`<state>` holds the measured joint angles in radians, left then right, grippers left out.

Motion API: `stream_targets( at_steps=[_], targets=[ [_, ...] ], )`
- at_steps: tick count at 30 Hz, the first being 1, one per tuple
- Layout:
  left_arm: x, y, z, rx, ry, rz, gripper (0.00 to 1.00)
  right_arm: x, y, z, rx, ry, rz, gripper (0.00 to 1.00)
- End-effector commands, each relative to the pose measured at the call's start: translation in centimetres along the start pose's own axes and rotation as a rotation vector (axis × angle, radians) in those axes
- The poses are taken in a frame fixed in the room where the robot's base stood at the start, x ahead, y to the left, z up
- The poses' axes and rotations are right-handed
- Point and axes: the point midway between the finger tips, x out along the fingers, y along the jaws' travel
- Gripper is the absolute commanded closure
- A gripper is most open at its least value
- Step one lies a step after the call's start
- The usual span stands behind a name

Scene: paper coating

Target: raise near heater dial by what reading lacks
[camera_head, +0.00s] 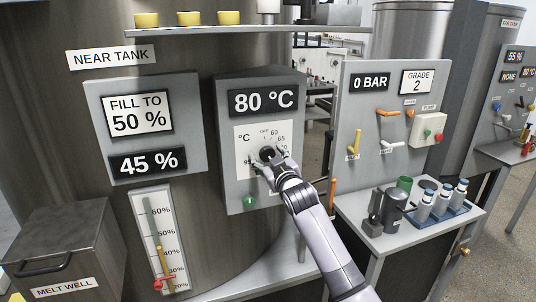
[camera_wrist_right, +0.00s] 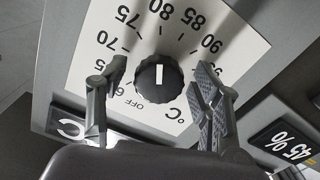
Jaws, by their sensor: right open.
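The near heater dial is a black knob (camera_head: 267,152) on a white scale plate (camera_head: 244,140). The plate is on the grey heater box (camera_head: 234,191) on the near tank. The reading above it (camera_head: 263,101) says 80 °C. In the right wrist view the knob (camera_wrist_right: 159,84) has a white mark pointing up toward the 80 label. My right gripper (camera_head: 273,162) is at the dial. It is open, with one finger on each side of the knob and gaps showing in the right wrist view (camera_wrist_right: 160,78). Part of the scale is hidden behind the fingers. My left gripper is not in view.
A level panel (camera_head: 93,108) left of the heater box shows FILL TO 50 % and 45 %. A valve panel (camera_head: 346,85) with levers and a 0 BAR display is to the right. A side table (camera_head: 400,226) holds bottles and a green cup below it.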

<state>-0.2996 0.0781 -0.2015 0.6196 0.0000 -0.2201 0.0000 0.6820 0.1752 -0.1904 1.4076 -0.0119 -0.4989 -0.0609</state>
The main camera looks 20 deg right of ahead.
Motion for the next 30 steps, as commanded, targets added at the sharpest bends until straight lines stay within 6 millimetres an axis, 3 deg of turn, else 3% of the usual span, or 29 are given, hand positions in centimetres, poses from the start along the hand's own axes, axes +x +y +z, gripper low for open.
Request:
stream_targets(
  at_steps=[11, 30],
  targets=[
    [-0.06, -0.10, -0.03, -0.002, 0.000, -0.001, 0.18, 0.31, -0.01, -0.03, -0.001, 0.001, 0.000, 0.42],
    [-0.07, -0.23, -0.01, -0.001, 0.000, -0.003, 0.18, 0.29, -0.01, 0.00, -0.001, 0.000, 0.000, 0.85]
  ],
)
